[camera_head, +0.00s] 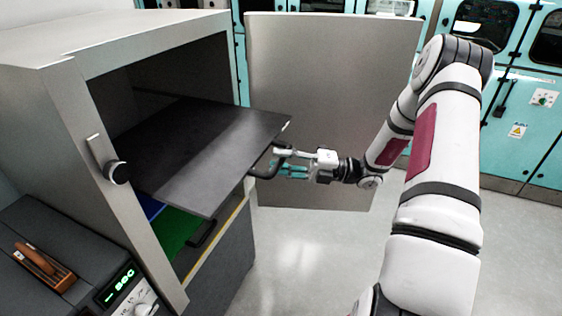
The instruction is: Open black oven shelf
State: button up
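The black oven shelf (205,150) sticks well out of the open grey oven (150,42), roughly level, with its rear part still inside. A dark loop handle (263,169) is at the shelf's front edge, at its right in the view. My gripper (281,164) is at this handle, reaching in from the right, with its teal-tipped fingers at or touching it. The fingers are small here, so I cannot tell whether they are closed around the handle.
The oven door (335,100) stands open behind my gripper. Below the black shelf are a blue shelf (151,206) and a green shelf (178,233) with its own dark handle (202,234). A device with a green display (118,286) is at lower left. The floor at front centre is clear.

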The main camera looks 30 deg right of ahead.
jog(key=v, duration=1.1)
jog(key=shift+s+d, duration=0.2)
jog(key=shift+d, duration=0.1)
jog(key=shift+f, duration=0.1)
jog(key=s+a+r+n+g+h, duration=0.25)
jog(key=a+r+n+g, duration=0.3)
jog(key=a+n, duration=0.35)
jog(key=s+a+r+n+g+h, duration=0.2)
jog(key=a+r+n+g+h, duration=0.3)
jog(key=a+n, duration=0.35)
jog(key=s+a+r+n+t+h, duration=0.2)
jog(key=s+r+n+h, duration=0.2)
jog(key=n, duration=0.8)
jog(key=s+a+r+n+t+h+b, duration=0.1)
jog(key=s+a+r+n+t+h, duration=0.2)
jog(key=n, duration=0.9)
jog(key=s+r+h, duration=0.1)
jog(key=s+h, duration=0.1)
jog(key=s, duration=0.1)
jog(key=shift+s+r+t+h, duration=0.15)
jog(key=shift+s+t+h, duration=0.15)
jog(key=shift+t+h, duration=0.05)
jog(key=shift+a, duration=0.15)
